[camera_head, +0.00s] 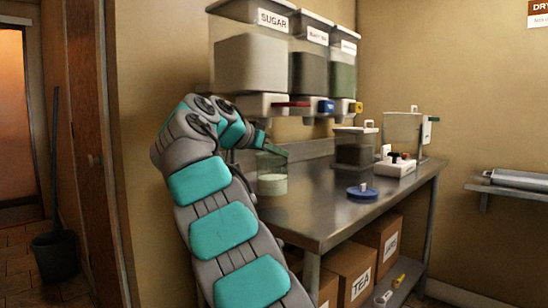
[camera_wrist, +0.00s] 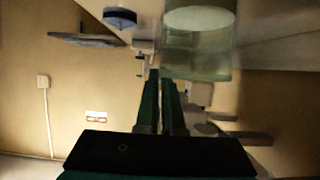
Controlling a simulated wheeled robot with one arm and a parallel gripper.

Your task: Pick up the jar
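A clear, greenish glass jar (camera_head: 272,184) with pale contents stands at the left end of the metal table (camera_head: 322,215). In the wrist view, which looks upside down, the jar (camera_wrist: 200,60) is at the top, right of and beyond my fingertips. My gripper (camera_head: 268,147) is at the jar's upper part in the head view; whether it touches the glass is unclear. In the wrist view my gripper (camera_wrist: 161,76) shows two dark green fingers close together with nothing visible between them. The jar is wider than the finger gap and is not between them.
Dispensers, one labelled SUGAR (camera_head: 250,62), hang above the table's back. A blue lid (camera_head: 362,192), a white device (camera_head: 396,166) and a dark-filled container (camera_head: 355,147) stand to the right. Boxes (camera_head: 348,268) sit below. The table's front middle is clear.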

